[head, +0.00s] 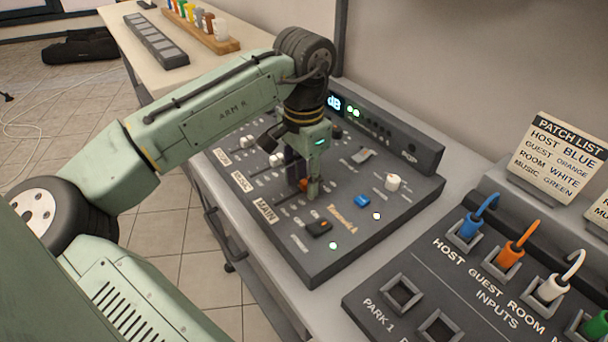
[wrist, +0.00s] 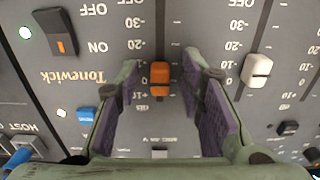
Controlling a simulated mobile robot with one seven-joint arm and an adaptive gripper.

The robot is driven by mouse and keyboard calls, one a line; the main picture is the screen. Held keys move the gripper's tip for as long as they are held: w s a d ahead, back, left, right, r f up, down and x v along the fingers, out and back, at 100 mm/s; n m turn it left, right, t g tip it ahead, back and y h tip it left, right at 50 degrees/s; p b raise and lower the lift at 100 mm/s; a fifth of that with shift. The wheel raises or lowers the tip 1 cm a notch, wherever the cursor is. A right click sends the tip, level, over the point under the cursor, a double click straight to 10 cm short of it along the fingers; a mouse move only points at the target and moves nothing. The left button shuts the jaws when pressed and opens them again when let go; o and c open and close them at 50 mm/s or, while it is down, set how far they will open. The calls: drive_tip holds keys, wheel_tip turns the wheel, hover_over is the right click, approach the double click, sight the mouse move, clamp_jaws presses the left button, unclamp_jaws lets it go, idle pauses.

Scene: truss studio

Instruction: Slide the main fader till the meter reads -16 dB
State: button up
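The main fader's orange cap (wrist: 160,76) sits in its slot between my fingertips in the wrist view, below the -20 mark and above the +10 mark. My gripper (wrist: 161,72) is open, one finger on each side of the cap, with a gap on both sides. In the head view my gripper (head: 304,190) points down at the console (head: 330,268) beside the MAIN label (head: 265,211), and mostly hides the cap. The meter (head: 335,102) shows "dB" at the console's back; my arm hides its number.
A white fader cap (wrist: 257,69) stands right of my gripper in the wrist view. An orange-black switch (wrist: 58,38) and a blue button (wrist: 86,115) lie to the left. A patch panel with cables (head: 470,228) is at the right in the head view.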

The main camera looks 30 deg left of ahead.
drive_tip(key=shift+c, duration=0.2)
clamp_jaws()
idle(0.6)
